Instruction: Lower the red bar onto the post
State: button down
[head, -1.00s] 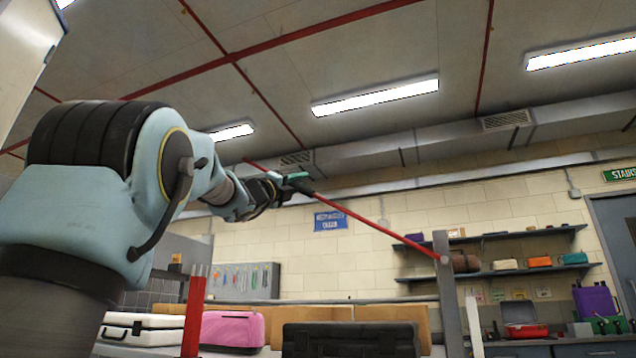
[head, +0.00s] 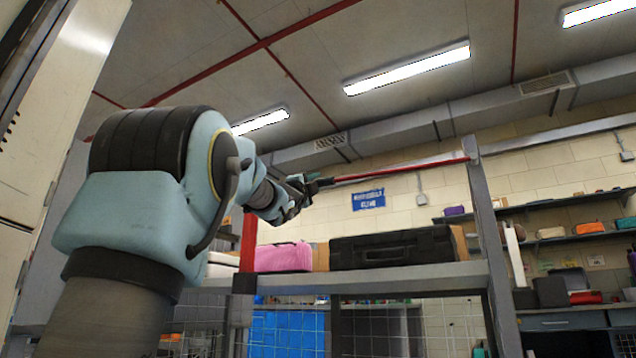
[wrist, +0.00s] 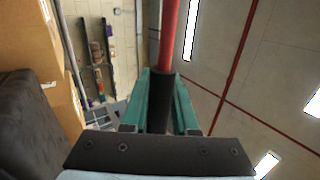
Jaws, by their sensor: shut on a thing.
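The red bar (head: 400,168) runs from my gripper (head: 306,186) to the top of a grey upright (head: 482,215) on the right, rising slightly toward it. My gripper is shut on the bar near its left end. In the wrist view, the teal fingers (wrist: 160,110) close on a black section, and the red bar (wrist: 170,30) extends away beyond it. The red post (head: 249,243) stands left of and below my gripper, at the shelf's left end. The bar is apart from this post. My arm hides the area just above the post, and the bar's left tip is not clear.
A shelf (head: 400,278) below the bar carries a pink case (head: 283,257) and a black case (head: 392,248). Cardboard boxes also show in the wrist view (wrist: 38,55). A pale cabinet (head: 60,110) stands at far left. Open air lies between bar and cases.

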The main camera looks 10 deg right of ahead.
jog(key=shift+f+n+t+y+b, duration=0.35)
jog(key=shift+f+n+b, duration=0.3)
jog(key=shift+f, duration=0.35)
jog(key=c, duration=0.7)
grip_release()
jog(key=v, duration=1.1)
jog(key=shift+r, duration=0.1)
jog(key=shift+w, duration=0.1)
